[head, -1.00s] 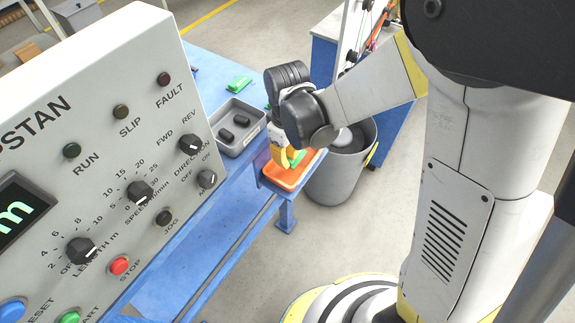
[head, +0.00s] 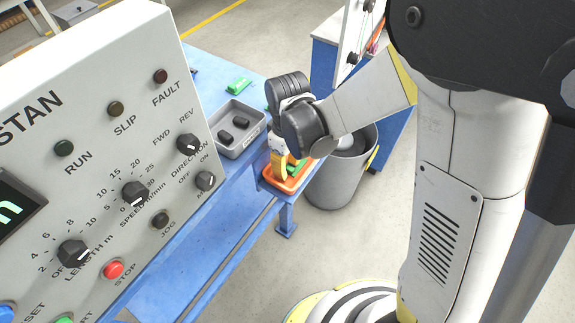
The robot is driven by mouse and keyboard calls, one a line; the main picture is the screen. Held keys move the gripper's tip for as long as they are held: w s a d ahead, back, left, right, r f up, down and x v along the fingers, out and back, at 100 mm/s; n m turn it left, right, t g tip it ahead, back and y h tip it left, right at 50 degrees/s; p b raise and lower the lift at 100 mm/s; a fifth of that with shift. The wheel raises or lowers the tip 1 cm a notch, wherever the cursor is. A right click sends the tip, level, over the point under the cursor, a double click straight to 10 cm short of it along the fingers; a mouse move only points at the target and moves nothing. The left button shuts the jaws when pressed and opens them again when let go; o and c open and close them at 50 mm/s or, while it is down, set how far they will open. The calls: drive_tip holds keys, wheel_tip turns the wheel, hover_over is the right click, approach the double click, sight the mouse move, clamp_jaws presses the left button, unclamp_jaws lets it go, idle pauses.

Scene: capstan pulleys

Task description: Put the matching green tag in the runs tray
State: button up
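An orange tray (head: 270,183) sits at the near right corner of the blue table. My gripper (head: 287,170) points down into it, with yellow parts showing at the fingers. A green tag (head: 298,167) shows at the fingers, low over or in the orange tray. Whether the fingers are closed on it or apart from it is hidden by my wrist. Another green tag (head: 238,86) lies flat on the table further back. Its markings are too small to read.
A grey tray (head: 256,143) with two black pieces stands left of the orange tray. A grey bin (head: 340,185) stands on the floor to the right. A large control panel (head: 100,150) fills the left foreground. A blue cabinet (head: 388,125) stands behind the bin.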

sight(288, 168)
wheel_tip(288, 168, up, 12)
drive_tip(key=p, duration=0.5)
drive_tip(key=s+d+r+m+t, duration=0.3)
drive_tip(key=s+d+r+m, duration=0.1)
drive_tip(key=d, duration=0.4)
drive_tip(key=s+d+r+m+t, duration=0.4)
drive_tip(key=s+d+r+m, duration=0.1)
drive_tip(key=d+r+m, duration=0.1)
wheel_tip(288, 168, up, 2)
drive_tip(key=shift+s+d+r, duration=0.1)
drive_tip(key=shift+s+d, duration=0.05)
drive_tip(key=shift+d, duration=0.7)
